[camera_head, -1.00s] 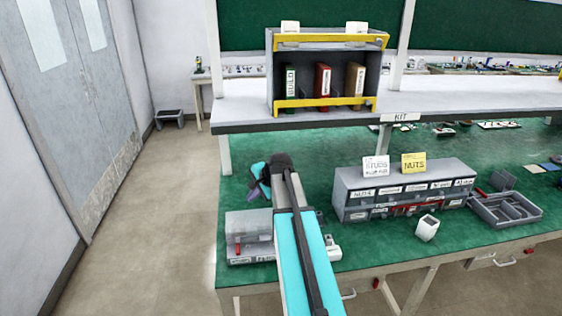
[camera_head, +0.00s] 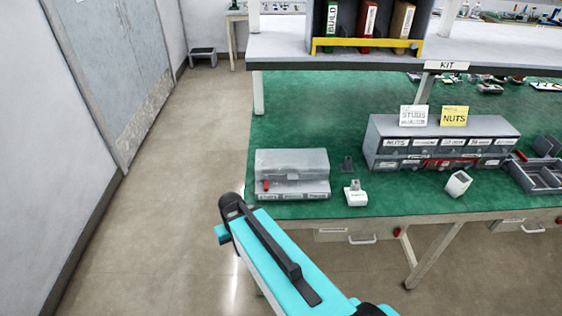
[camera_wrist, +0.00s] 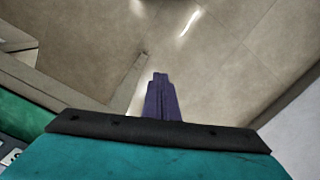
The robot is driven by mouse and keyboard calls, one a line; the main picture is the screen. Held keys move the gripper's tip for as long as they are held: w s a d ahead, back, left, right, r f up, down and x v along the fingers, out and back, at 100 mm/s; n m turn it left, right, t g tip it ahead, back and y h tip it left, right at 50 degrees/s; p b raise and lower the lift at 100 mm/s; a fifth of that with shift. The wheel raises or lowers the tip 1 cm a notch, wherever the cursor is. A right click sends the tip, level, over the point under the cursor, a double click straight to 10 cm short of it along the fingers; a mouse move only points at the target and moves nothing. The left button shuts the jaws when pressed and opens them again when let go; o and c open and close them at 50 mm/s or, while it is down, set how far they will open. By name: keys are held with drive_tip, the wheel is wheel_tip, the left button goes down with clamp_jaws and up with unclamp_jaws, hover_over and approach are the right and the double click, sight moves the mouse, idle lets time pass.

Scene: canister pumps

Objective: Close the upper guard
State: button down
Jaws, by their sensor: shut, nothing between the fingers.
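A grey bin unit (camera_head: 430,18) with upright binders stands on the raised shelf at the top of the head view. A yellow bar (camera_head: 368,46) runs across the front of its lower part. The unit's top, where the upper guard would be, is cut off by the picture's edge, so I cannot see that guard. My gripper shows in the wrist view as purple fingers (camera_wrist: 160,80), shut and empty, over the bare floor and apart from the bin unit. In the head view my arm hides it.
On the green bench (camera_head: 300,115) stand a grey box (camera_head: 292,163), a small white block (camera_head: 355,196), and a drawer unit (camera_head: 440,130) with STUDS and NUTS cards. The white shelf (camera_head: 290,48) overhangs the bench. Left of the bench the floor (camera_head: 180,180) is clear.

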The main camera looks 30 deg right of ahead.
drive_tip(key=s+f+n+g+b, duration=0.1)
drive_tip(key=s+f+g+b, duration=0.4)
drive_tip(key=s+f, duration=2)
drive_tip(key=b, duration=0.3)
drive_tip(key=shift+a, duration=0.25)
drive_tip(key=shift+s, duration=0.1)
